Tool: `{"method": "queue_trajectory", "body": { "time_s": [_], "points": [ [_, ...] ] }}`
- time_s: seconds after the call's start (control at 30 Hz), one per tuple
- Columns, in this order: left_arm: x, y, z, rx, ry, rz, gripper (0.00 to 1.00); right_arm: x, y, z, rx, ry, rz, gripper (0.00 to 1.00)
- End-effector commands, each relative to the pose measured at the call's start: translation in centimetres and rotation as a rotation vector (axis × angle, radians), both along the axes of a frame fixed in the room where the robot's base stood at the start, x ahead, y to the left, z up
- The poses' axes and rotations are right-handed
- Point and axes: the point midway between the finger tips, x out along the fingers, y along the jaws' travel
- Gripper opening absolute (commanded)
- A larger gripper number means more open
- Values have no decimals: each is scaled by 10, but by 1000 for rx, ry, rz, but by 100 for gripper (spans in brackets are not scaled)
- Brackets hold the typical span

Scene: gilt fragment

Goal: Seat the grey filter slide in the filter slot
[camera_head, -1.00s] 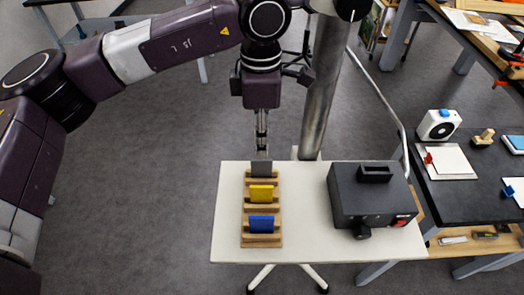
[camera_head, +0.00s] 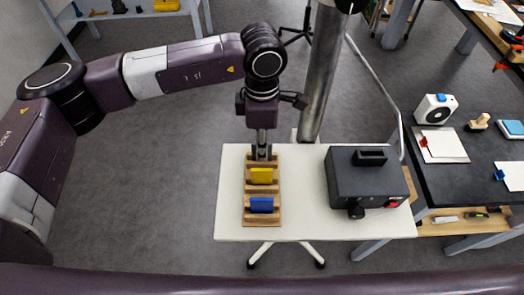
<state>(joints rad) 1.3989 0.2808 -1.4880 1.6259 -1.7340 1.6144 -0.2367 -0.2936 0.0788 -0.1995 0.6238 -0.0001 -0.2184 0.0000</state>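A wooden rack (camera_head: 262,220) on the white table holds a yellow slide (camera_head: 261,176) and a blue slide (camera_head: 262,205). My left gripper (camera_head: 262,153) points down at the rack's rear place, where the grey filter slide stood. Its fingers now cover that slide almost wholly, so I cannot tell whether they grip it or only stand around it. A dark box (camera_head: 365,182) stands right of the rack. A raised black slot piece (camera_head: 371,157) on its top looks like the filter slot. My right gripper is not in view.
The white table (camera_head: 305,225) is bare between rack and box. A metal pole (camera_head: 318,85) rises behind the table. A dark bench (camera_head: 450,185) with several small items adjoins on the right. A thin bent rod (camera_head: 385,95) passes behind the box.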

Motion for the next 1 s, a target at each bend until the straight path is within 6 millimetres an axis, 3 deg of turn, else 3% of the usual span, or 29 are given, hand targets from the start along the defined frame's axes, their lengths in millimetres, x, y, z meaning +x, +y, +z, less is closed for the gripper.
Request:
{"method": "queue_trajectory", "body": {
  "time_s": [0.03,0.2,0.67,0.87,1.0],
  "points": [
    [0,0,0,0,0,0,18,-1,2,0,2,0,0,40],
    [0,0,0,0,0,0,0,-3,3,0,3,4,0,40],
    [1,0,5,-1,-2,0,0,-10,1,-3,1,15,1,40],
    [1,-1,28,-3,-5,-1,0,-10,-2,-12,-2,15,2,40],
    [1,-1,61,-3,-7,-1,0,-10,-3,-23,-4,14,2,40]
  ]
}}
